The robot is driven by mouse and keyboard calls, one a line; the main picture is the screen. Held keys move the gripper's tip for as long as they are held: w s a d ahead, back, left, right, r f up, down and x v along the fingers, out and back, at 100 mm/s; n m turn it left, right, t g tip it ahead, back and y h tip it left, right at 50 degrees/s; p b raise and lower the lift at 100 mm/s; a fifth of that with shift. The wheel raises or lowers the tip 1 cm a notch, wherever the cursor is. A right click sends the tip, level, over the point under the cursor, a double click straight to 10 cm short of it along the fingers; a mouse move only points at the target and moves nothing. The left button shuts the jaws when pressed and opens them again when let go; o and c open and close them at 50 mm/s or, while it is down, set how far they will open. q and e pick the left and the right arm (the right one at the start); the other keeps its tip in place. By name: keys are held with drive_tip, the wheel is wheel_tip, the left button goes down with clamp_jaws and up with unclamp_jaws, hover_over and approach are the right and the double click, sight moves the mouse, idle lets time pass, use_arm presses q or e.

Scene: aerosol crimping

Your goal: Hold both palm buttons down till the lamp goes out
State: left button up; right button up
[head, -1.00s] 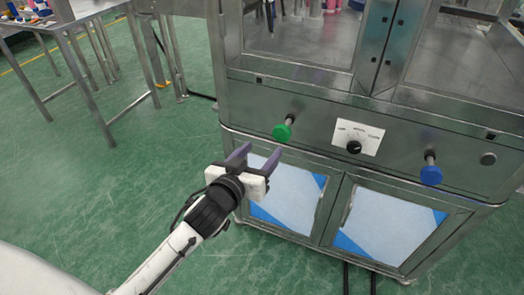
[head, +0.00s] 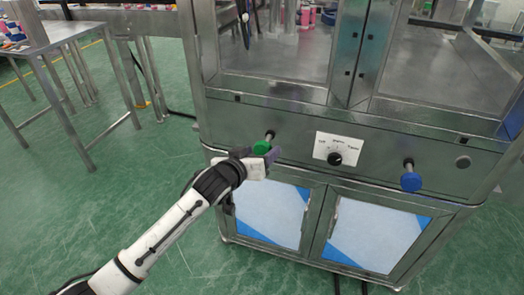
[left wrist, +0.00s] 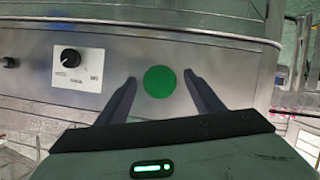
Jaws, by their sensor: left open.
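The green palm button (head: 262,148) sticks out from the metal front panel on a short stem. The blue palm button (head: 411,182) sticks out farther right, with nothing at it. My left gripper (head: 268,155) is at the green button, its fingers open. In the left wrist view the round green face (left wrist: 160,81) lies between the two spread fingertips, apart from both. I cannot tell whether the button is pressed in. My right gripper is not in view. I make out no lit lamp on the panel.
A white plate with a black selector knob (head: 335,158) sits between the buttons. Cabinet doors (head: 370,228) are below. A metal table (head: 38,42) stands at left; the green floor (head: 90,210) is open.

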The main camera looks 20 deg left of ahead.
use_arm(q)
drive_tip(key=shift+x, duration=0.9)
